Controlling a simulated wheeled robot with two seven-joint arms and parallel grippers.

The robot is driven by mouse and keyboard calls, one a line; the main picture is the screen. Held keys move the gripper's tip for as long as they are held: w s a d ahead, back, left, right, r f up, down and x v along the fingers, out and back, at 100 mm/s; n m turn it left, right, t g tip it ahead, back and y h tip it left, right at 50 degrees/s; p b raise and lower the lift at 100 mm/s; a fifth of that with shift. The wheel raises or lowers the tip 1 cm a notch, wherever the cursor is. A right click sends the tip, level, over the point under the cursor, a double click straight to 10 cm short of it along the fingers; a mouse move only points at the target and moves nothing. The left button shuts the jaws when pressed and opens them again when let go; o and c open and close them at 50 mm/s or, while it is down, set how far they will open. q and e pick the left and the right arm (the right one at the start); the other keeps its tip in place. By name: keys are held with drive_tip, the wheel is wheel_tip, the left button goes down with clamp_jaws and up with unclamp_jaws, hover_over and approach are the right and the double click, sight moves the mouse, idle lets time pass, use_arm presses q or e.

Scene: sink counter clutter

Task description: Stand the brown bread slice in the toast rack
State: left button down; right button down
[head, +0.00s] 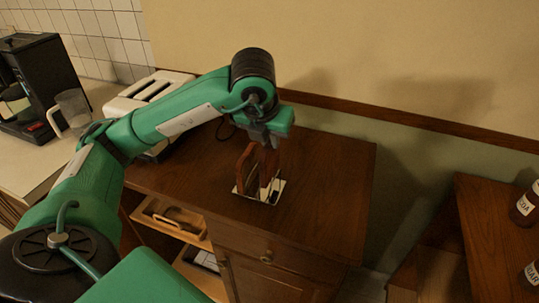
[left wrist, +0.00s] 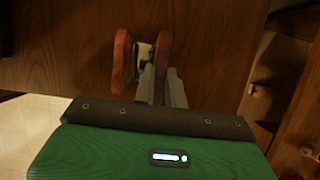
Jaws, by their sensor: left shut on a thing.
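The toast rack (head: 247,192) stands on the dark wooden cabinet top, its pale shiny base showing under the slices. One reddish-brown slice (head: 244,165) stands upright at its left side; it also shows in the left wrist view (left wrist: 122,62). My left gripper (head: 267,146) points down over the rack, shut on a second upright brown bread slice (head: 270,166). In the left wrist view this slice (left wrist: 163,60) sits between the fingers (left wrist: 161,88). I cannot tell whether its lower edge touches the rack. My right gripper is not in view.
A white toaster (head: 150,92) stands behind my left arm. A coffee maker (head: 45,80) and clear jug (head: 72,110) are on the left counter. An open drawer (head: 172,218) is below the cabinet top. Labelled jars (head: 527,205) stand at far right. The cabinet top right of the rack is clear.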

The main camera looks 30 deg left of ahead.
sight(270, 156)
use_arm(q)
wheel_tip(270, 156, down, 2)
wheel_tip(270, 156, down, 3)
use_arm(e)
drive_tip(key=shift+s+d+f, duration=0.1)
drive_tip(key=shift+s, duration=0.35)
use_arm(q)
drive_tip(key=shift+f, duration=0.1)
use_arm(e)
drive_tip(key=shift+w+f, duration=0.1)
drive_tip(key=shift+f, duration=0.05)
use_arm(q)
drive_tip(key=c, duration=1.5)
unclamp_jaws()
drive_tip(key=shift+o, duration=0.2)
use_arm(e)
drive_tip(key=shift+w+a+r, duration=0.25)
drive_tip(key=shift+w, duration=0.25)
